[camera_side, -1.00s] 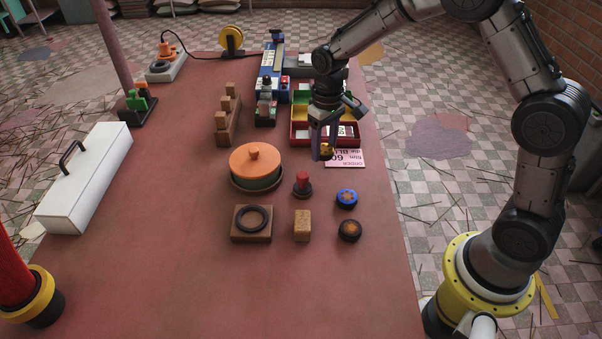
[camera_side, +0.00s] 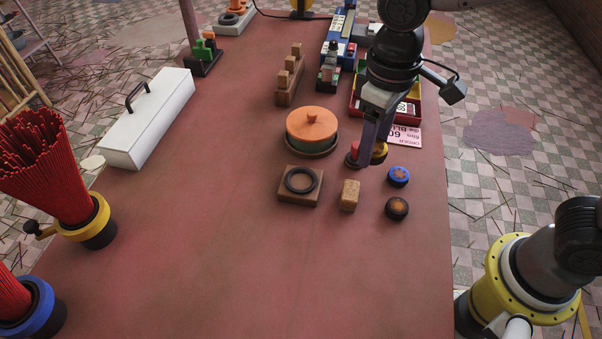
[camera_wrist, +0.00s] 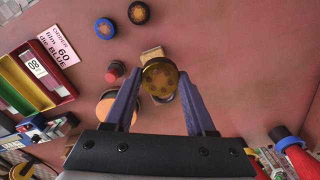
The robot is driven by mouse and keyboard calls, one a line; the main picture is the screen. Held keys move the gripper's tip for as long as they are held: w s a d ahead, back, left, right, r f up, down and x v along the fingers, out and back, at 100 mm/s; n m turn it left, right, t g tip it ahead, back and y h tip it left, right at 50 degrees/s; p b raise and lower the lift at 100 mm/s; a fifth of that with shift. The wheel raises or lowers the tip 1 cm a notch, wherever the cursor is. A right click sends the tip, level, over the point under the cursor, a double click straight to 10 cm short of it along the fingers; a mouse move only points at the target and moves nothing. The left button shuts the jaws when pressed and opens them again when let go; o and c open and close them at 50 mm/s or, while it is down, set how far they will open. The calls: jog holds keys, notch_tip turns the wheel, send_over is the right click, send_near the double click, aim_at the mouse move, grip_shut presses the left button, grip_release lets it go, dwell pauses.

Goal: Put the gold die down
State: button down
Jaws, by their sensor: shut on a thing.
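The gold die (camera_wrist: 160,78), a round disc with several dark holes, is between the fingertips of my gripper (camera_wrist: 160,80) in the wrist view. My gripper (camera_side: 370,158) is shut on it. In the side view the gold die (camera_side: 380,153) is partly hidden by a finger. It appears beside the red-topped black piece (camera_side: 353,158); whether it touches the table cannot be told. A blue die (camera_side: 398,176) and a black die with an orange-brown face (camera_side: 396,208) lie on the table in front and to the right.
A tan block (camera_side: 349,196), a wooden pad with a black ring (camera_side: 287,195) and an orange-lidded pot (camera_side: 312,128) stand nearby. A printed order card (camera_side: 405,138) and a coloured tray (camera_side: 412,106) lie behind. The table's front middle (camera_side: 260,275) is clear.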

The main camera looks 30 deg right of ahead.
jog(key=w+a+f, duration=0.2)
jog(key=w, duration=0.1)
jog(key=w+a+f, duration=0.2)
jog(key=w+f, duration=0.1)
jog(key=w, duration=0.1)
jog(key=w+a+f, duration=0.1)
jog(key=w+f, duration=0.2)
jog(key=shift+w+a, duration=0.15)
jog(key=shift+a, duration=0.25)
jog(key=shift+w+a+f, duration=0.25)
jog(key=shift+w+f, duration=0.2)
jog(key=shift+f, duration=0.15)
jog(key=shift+w+a+f, duration=0.1)
jog(key=shift+w+f, duration=0.05)
jog(key=shift+f, duration=1.55)
jog(key=shift+f, duration=0.6)
jog(key=shift+c, duration=1.2)
grip_release()
